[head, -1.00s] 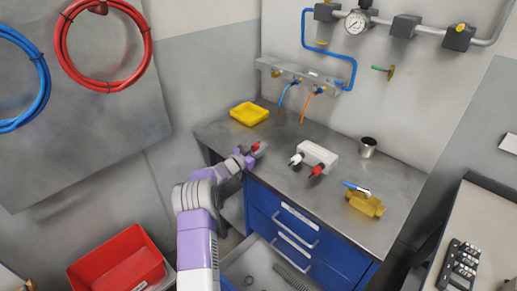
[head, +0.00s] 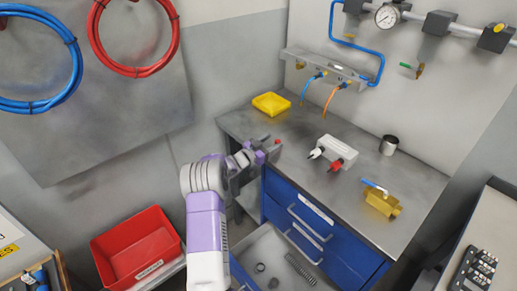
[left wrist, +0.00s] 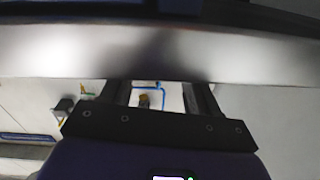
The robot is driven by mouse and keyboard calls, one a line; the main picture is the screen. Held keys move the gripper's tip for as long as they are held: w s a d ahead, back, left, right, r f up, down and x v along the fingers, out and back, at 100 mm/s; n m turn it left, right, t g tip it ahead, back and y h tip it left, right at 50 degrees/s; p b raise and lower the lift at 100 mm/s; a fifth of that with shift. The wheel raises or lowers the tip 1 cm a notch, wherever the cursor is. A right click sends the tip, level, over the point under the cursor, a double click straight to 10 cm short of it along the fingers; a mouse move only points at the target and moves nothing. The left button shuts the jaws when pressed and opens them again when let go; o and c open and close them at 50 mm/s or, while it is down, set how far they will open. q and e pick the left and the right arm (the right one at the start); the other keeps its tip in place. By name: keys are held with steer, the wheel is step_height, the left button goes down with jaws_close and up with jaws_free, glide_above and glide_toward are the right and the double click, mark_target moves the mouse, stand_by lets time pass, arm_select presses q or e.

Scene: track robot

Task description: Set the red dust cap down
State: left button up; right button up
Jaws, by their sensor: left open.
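The red dust cap (head: 277,141) shows as a small red spot at the left end of the grey workbench top (head: 300,132), just beyond my left gripper's tips. It appears to rest on the bench, clear of the fingers, though it is too small to be sure. My left gripper (head: 267,148) is open at the bench's left front edge. In the left wrist view its two dark fingers (left wrist: 162,98) stand apart with nothing between them; only the wall fittings show through the gap. The cap is not visible there. My right gripper is not in view.
A yellow tray (head: 271,104) lies behind the cap. A white box (head: 340,152) with red and white connectors, a metal cup (head: 389,145) and a brass-coloured block (head: 382,203) stand to the right. Below, an open drawer (head: 262,246) juts out near a red bin (head: 138,247).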

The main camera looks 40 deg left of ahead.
arm_select(q)
steer(key=s, duration=0.7)
steer(key=shift+s+a+p, duration=0.15)
steer(key=shift+s+p, duration=0.05)
steer(key=shift+p, duration=0.15)
